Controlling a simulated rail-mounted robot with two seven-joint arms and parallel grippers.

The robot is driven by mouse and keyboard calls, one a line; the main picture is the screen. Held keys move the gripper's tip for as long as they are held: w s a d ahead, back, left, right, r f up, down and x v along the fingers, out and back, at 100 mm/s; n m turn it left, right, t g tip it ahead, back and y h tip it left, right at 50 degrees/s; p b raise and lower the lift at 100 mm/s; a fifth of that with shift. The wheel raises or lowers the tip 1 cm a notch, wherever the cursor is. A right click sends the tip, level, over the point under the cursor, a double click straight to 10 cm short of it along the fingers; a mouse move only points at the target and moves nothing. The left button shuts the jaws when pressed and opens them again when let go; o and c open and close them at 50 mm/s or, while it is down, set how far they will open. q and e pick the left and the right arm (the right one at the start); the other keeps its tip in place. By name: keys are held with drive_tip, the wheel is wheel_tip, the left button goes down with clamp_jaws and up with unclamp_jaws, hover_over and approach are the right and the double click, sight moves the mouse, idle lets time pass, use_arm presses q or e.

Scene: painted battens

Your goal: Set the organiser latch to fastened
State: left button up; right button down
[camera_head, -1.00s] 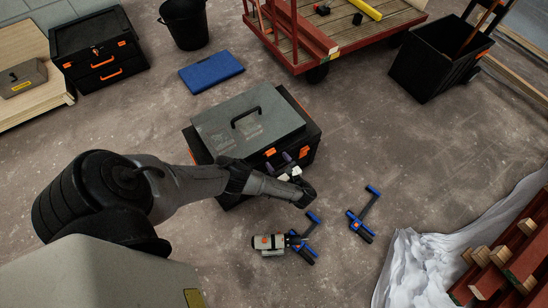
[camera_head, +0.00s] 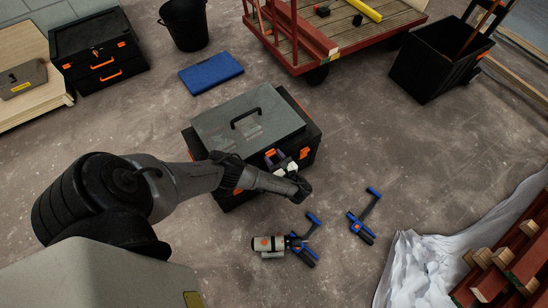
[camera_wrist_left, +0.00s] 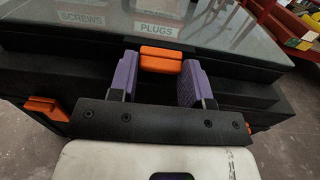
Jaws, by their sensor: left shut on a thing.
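The organiser (camera_head: 255,110) is a dark case with a grey see-through lid and a black handle, lying on a black toolbox. In the left wrist view its lid (camera_wrist_left: 225,25) shows labels reading SCREWS and PLUGS. The orange organiser latch (camera_wrist_left: 160,59) sits at the middle of the front edge; in the head view it is a small orange patch, partly covered. My left gripper (camera_head: 274,158) is at this front edge. My right gripper is not in view.
The black toolbox (camera_head: 232,199) below has its own orange catches. Blue-handled clamps (camera_head: 362,214) and a grey cylindrical tool (camera_head: 268,243) lie on the floor in front. A blue case (camera_head: 211,72) lies behind. A red cart (camera_head: 335,45) stands at the back.

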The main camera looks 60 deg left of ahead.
use_arm(q)
drive_tip(key=c, duration=0.3)
drive_tip(key=shift+r+p, duration=0.25)
drive_tip(key=shift+p, duration=0.15)
drive_tip(key=shift+c, duration=0.2)
drive_tip(key=h+p, duration=0.1)
drive_tip(key=p, duration=0.2)
drive_tip(key=a+r+h+p, duration=0.1)
drive_tip(key=h+p, duration=0.1)
drive_tip(key=p, duration=0.1)
drive_tip(key=h+p, duration=0.1)
drive_tip(key=p, duration=0.2)
drive_tip(key=shift+s+a+r, duration=0.15)
drive_tip(key=shift+a+r, duration=0.1)
drive_tip(key=shift+r, duration=0.1)
drive_tip(key=shift+a+f+h+p, duration=0.1)
drive_tip(key=shift+f+h+p, duration=0.1)
drive_tip(key=shift+h+p, duration=0.3)
drive_tip(key=shift+t, duration=0.3)
drive_tip(key=o, duration=0.9)
